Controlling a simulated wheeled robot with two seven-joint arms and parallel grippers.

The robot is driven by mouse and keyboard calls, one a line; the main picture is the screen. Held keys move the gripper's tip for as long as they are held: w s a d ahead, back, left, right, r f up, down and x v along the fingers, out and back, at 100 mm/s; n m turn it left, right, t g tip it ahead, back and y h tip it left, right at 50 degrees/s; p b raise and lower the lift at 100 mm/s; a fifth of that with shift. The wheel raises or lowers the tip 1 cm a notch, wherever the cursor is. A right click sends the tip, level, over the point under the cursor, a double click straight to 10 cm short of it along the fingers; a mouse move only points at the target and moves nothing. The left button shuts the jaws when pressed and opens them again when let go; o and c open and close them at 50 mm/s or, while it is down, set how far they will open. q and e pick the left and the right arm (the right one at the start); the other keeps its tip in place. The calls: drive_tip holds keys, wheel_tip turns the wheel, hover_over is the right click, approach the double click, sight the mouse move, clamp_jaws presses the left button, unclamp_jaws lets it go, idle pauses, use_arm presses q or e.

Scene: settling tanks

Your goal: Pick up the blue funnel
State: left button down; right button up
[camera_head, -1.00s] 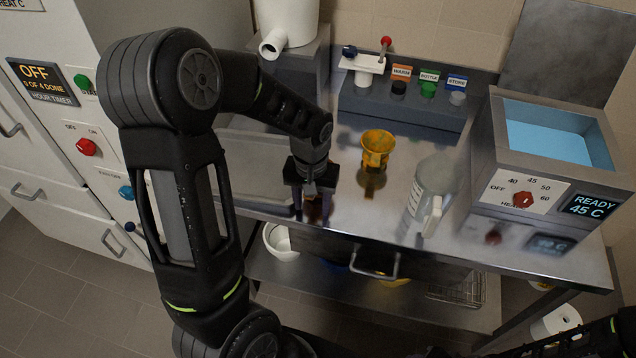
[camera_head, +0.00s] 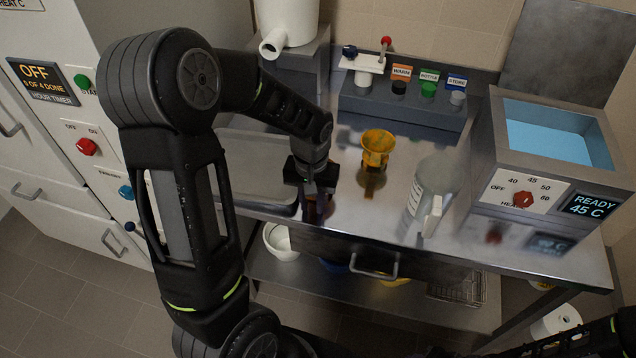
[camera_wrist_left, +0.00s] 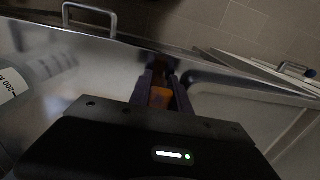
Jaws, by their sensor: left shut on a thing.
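My left gripper (camera_head: 317,207) points down just above the steel counter (camera_head: 345,215), near its front edge. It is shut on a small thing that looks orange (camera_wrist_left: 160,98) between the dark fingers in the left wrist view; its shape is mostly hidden. I see no clearly blue funnel. A yellow-orange funnel-like cup (camera_head: 377,148) stands on the counter to the right of and behind the gripper, apart from it. A blue item (camera_head: 334,266) shows partly on the lower shelf; I cannot tell what it is. My right gripper is not in view.
A clear measuring jug (camera_head: 432,195) stands right of the gripper. A heated bath (camera_head: 555,150) is at the right. A sink basin (camera_head: 258,170) lies left.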

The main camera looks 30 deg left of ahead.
use_arm(q)
wheel_tip(320, 180, up, 10)
drive_tip(key=shift+r+b, duration=0.1)
drive_tip(key=shift+b, duration=0.25)
drive_tip(key=shift+s, duration=0.1)
idle(1.0)
